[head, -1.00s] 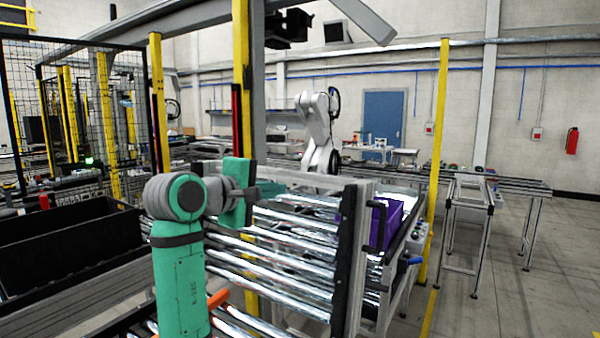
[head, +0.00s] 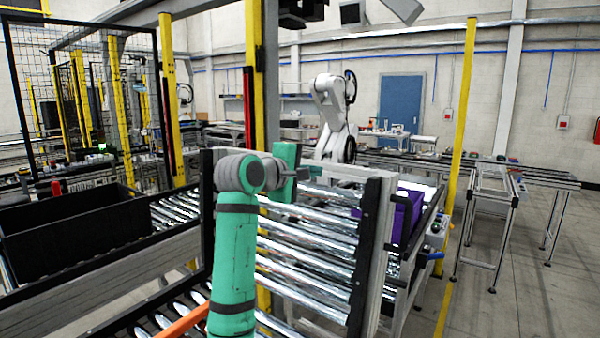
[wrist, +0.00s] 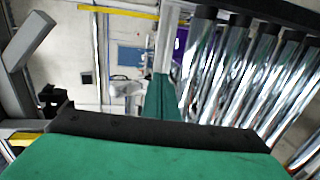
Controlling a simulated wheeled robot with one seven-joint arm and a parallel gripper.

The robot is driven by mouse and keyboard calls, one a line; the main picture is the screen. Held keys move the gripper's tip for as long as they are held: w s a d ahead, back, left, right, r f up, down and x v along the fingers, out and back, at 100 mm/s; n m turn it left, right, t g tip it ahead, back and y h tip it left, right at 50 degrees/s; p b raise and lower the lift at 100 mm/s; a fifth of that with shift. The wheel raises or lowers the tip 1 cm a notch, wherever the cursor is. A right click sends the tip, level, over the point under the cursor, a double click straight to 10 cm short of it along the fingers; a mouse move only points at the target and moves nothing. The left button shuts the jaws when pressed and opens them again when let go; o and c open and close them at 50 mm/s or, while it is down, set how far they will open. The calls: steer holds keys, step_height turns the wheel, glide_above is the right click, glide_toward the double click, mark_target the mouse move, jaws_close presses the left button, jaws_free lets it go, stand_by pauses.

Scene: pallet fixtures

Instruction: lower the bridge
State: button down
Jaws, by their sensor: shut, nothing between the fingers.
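The bridge (head: 374,235) is a roller conveyor section with a grey frame and shiny metal rollers. It stands steeply raised in the middle of the head view, and its rollers also fill the right of the wrist view (wrist: 240,70). My gripper (head: 308,181) is shut and empty, near the bridge's upper edge. In the head view it overlaps the upper rollers; I cannot tell whether it touches them. A green finger shows in the wrist view (wrist: 161,98), left of the rollers. My green arm hides part of the bridge's left side.
A black bin (head: 75,222) sits on the left conveyor. A purple crate (head: 408,215) is behind the bridge on the right. Yellow posts (head: 459,130) stand around, and a white robot arm (head: 335,120) is behind. Open floor lies at the right.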

mark_target(327, 170)
steer(key=shift+a+x, duration=0.25)
steer(key=shift+x, duration=1.8)
steer(key=shift+w+d, duration=0.1)
steer(key=shift+w, duration=0.05)
steer(key=shift+d, duration=0.15)
